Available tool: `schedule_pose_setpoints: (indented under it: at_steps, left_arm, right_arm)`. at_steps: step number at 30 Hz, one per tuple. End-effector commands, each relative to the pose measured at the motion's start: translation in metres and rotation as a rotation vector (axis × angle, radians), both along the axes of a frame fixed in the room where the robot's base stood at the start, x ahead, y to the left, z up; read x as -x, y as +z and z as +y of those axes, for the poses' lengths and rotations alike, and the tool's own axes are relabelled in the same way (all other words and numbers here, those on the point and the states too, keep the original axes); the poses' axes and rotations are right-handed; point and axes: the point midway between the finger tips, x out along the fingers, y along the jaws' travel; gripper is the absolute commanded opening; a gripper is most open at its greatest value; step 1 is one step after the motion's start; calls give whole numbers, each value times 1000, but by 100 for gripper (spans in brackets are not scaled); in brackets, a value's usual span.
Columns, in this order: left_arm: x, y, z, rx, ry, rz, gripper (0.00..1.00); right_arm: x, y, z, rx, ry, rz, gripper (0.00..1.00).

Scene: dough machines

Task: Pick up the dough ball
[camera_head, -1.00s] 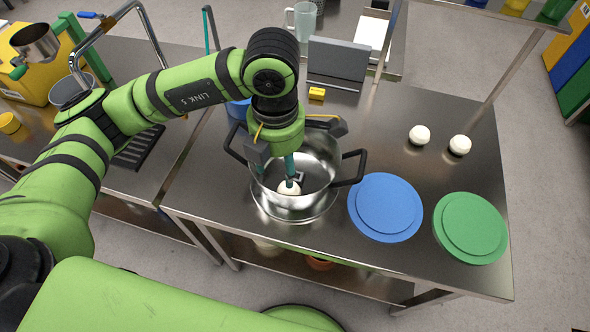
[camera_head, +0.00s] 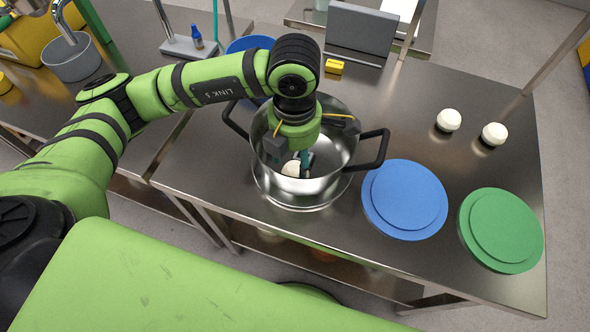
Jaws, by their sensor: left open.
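A white dough ball (camera_head: 292,169) lies inside the steel pot (camera_head: 345,178), which has black handles. My left gripper (camera_head: 303,163) reaches down into the pot from above. Its fingers are open, with a teal finger right at the dough ball, partly in front of it. I cannot tell whether the finger touches the ball. Two more dough balls, one (camera_head: 448,120) and another (camera_head: 493,134), sit on the steel table at the right. My right gripper is not in view.
A blue disc (camera_head: 404,200) and a green disc (camera_head: 500,230) lie on the table (camera_head: 440,272) right of the pot. A yellow block (camera_head: 334,67) and a grey panel (camera_head: 361,28) stand behind it. A blue bowl (camera_head: 250,44) is behind my arm.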

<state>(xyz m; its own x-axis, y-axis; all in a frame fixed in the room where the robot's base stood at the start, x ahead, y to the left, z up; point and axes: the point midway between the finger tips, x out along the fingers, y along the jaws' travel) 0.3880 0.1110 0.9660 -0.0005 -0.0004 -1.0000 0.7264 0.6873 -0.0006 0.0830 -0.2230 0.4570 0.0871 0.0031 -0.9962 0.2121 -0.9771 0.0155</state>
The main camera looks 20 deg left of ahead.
Motion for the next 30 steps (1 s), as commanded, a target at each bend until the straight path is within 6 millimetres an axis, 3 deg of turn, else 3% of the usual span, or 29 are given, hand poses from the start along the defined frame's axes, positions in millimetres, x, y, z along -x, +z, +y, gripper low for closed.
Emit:
schedule_pose_setpoints:
  at_steps: [3, 7, 16, 17, 20, 21, 30]
  left_arm:
    - [-1, -15, 1, -4, 2, 8, 56]
    - [-2, -35, 1, -2, 1, 4, 56]
    - [-2, -43, 1, 0, 0, 0, 56]
    - [-2, -42, 1, 0, 0, 0, 52]
    - [-2, -42, 0, 0, 0, 0, 12]
    - [-2, -42, 0, 0, 0, 0, 8]
    - [-2, -41, 0, 0, -1, 1, 7]
  right_arm:
    - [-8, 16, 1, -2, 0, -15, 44]
    - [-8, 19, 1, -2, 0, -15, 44]
    - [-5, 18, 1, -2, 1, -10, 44]
    - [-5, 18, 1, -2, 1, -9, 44]
    - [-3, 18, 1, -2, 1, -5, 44]
    - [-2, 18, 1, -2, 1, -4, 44]
    - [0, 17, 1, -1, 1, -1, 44]
